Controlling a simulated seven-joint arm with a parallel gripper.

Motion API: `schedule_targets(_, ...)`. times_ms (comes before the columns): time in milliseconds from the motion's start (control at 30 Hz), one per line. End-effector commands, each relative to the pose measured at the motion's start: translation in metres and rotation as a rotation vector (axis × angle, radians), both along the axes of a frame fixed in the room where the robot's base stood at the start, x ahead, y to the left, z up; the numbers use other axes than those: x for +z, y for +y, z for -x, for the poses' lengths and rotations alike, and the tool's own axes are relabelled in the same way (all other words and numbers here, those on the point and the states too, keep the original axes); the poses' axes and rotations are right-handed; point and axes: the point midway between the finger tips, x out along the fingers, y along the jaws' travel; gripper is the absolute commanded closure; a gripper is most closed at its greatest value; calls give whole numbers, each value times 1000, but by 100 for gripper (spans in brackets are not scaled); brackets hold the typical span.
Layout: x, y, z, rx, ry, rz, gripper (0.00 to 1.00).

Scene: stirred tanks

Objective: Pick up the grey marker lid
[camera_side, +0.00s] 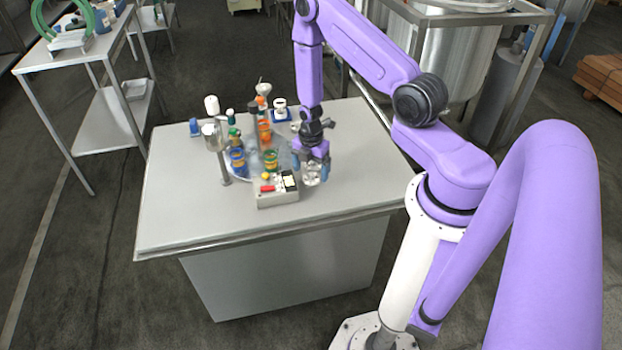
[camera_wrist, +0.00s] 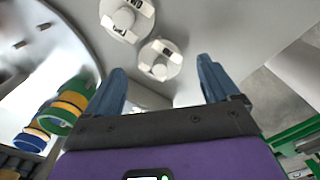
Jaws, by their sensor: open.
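My gripper (camera_side: 311,166) is open over the right part of the table's group of objects, its blue fingers pointing down. In the wrist view my gripper (camera_wrist: 160,78) shows its two blue fingers spread apart with nothing held between them. Two pale grey-white round pieces with raised knobs and dark markings, a nearer one (camera_wrist: 160,60) and a farther one (camera_wrist: 127,18), appear ahead of the fingers. I cannot tell which, if either, is the grey marker lid. In the side view a pale, glassy item (camera_side: 312,178) sits just below the fingers, partly hidden by them.
A grey box with red and black parts (camera_side: 277,197) stands close left of my gripper. Banded containers, one with blue (camera_side: 238,163) and one with green (camera_side: 271,160), stand left. A metal stand (camera_side: 222,165) rises farther left. The table's front and right (camera_side: 365,160) are clear.

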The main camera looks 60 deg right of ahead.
Motion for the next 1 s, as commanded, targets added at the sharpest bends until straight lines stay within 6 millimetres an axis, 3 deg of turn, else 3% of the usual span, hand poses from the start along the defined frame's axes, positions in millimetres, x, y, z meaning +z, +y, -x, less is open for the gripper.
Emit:
schedule_targets(200,-22,0,0,-1,1,0,12)
schedule_targets(533,-26,0,0,-1,-1,0,12)
schedule_targets(700,-25,0,0,0,0,0,67)
schedule_targets(1000,-25,0,0,0,0,0,69)
